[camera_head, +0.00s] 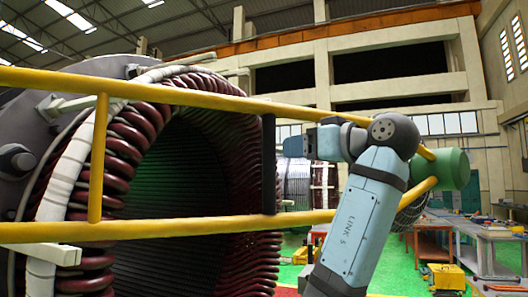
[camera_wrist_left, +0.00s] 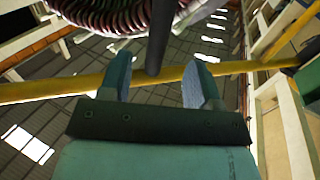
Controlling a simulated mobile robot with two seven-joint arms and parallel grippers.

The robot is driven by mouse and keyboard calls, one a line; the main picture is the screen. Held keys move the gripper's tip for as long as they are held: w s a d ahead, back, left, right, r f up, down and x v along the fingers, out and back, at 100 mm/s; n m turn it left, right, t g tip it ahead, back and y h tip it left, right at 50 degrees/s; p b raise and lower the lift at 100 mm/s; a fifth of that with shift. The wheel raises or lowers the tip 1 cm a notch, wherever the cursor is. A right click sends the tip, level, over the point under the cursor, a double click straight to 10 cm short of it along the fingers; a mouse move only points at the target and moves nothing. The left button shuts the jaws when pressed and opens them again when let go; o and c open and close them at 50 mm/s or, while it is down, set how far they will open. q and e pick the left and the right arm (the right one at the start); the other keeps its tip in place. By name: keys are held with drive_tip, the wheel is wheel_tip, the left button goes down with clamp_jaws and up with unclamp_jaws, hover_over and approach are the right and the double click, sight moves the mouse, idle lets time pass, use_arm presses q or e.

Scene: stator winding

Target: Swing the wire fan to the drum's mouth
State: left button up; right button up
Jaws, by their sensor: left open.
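The drum (camera_head: 190,165), a large stator ringed with dark red coils, fills the left of the head view, its dark mouth facing me. A yellow rail frame (camera_head: 215,228) crosses in front of it, with an upright black bar (camera_head: 268,165) between its rails. A round wire-mesh shape (camera_head: 412,212), apparently the fan, shows partly behind my arm beside a green cylinder (camera_head: 450,170). My left gripper (camera_head: 292,146) is open just right of the bar. In the left wrist view, the bar (camera_wrist_left: 162,35) shows between the spread fingers (camera_wrist_left: 158,65), with no visible grip on it.
A wound cylinder (camera_head: 295,180) stands farther back. Workbenches (camera_head: 480,235) and a yellow box (camera_head: 446,277) are at the right on the green floor. My left arm's link blocks part of the view.

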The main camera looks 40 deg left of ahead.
sight(263, 154)
use_arm(q)
drive_tip(key=a+p, duration=0.1)
drive_tip(key=a, duration=0.2)
drive_tip(key=w+a+p, duration=0.1)
drive_tip(key=a, duration=0.2)
drive_tip(key=a+p, duration=0.1)
drive_tip(key=a, duration=0.3)
drive_tip(key=shift+w+r, duration=0.1)
drive_tip(key=shift+w, duration=0.25)
drive_tip(key=shift+w+a, duration=0.1)
drive_tip(key=shift+a, duration=0.45)
clamp_jaws()
